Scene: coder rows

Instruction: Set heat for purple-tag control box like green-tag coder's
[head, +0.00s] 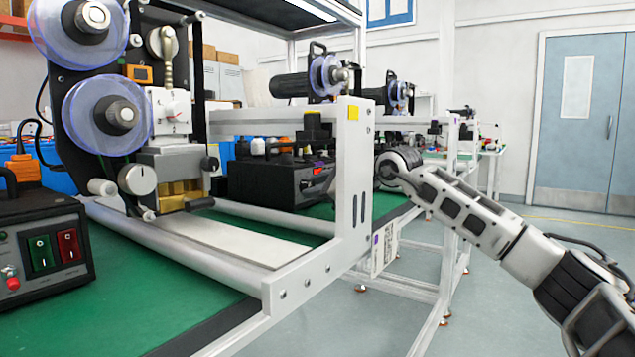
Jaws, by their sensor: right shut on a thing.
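The black control box (262,181) with a small purple patch on its right end stands on the green bench, behind the near white frame. My right arm comes in from the right, and its gripper (325,180) reaches behind the frame's upright to the right end of this box. The fingers are mostly hidden by the upright; they are shut on what looks like the box's dial, whose setting I cannot read. I cannot make out a green tag on any coder. My left gripper is not in view.
A nearer coder with purple reels (105,113) stands at left, beside a black box (45,250) with green and red switches. The white frame upright (350,180) carries a yellow tag (353,113). More coders stand behind. Open floor lies at right, before blue doors (585,120).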

